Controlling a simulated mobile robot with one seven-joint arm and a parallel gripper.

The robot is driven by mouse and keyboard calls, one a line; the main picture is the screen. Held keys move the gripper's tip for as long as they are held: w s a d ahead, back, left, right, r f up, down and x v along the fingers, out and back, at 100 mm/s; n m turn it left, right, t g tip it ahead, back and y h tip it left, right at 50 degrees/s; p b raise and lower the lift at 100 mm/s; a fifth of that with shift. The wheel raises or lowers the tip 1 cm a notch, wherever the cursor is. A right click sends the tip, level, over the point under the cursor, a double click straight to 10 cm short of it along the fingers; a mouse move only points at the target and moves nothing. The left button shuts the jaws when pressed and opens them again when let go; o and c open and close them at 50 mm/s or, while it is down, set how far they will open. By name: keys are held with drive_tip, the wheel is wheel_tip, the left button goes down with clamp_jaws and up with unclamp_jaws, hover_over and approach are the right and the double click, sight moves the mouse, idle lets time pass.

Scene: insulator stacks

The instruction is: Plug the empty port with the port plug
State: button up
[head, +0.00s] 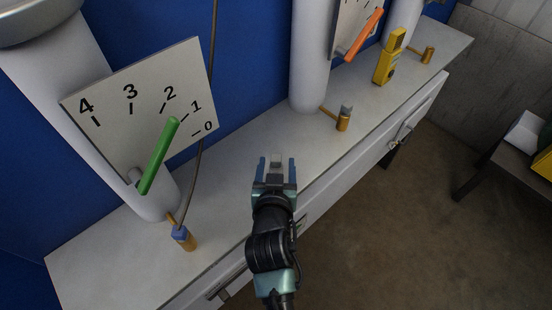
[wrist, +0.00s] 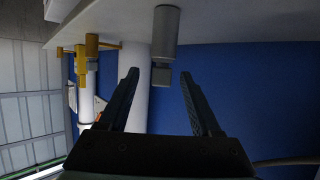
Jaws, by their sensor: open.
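My gripper (head: 277,169) is open above the white counter, its two blue fingers apart. A grey port plug (head: 276,158) with a square end shows between the fingertips. In the wrist view the plug (wrist: 166,35) stands on the counter, in line with the gap between the fingers (wrist: 159,74); no finger visibly touches it. The brass port at the middle stack (head: 343,122) has a grey piece on top. The far brass port (head: 428,55) shows no grey piece, but it is small. The near left port (head: 188,242) carries a blue fitting with a cable.
A yellow device (head: 388,60) stands between the middle and far ports. A gauge with a green pointer (head: 158,156) stands left; another has an orange pointer (head: 363,35). White stacks (head: 308,60) and a blue wall line the back. The counter (head: 228,205) around my gripper is mostly clear.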

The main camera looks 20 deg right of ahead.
drive_tip(key=shift+w+d, duration=0.2)
drive_tip(key=shift+w, duration=0.25)
drive_tip(key=shift+p+x, duration=0.95)
drive_tip(key=shift+x, duration=1.3)
clamp_jaws()
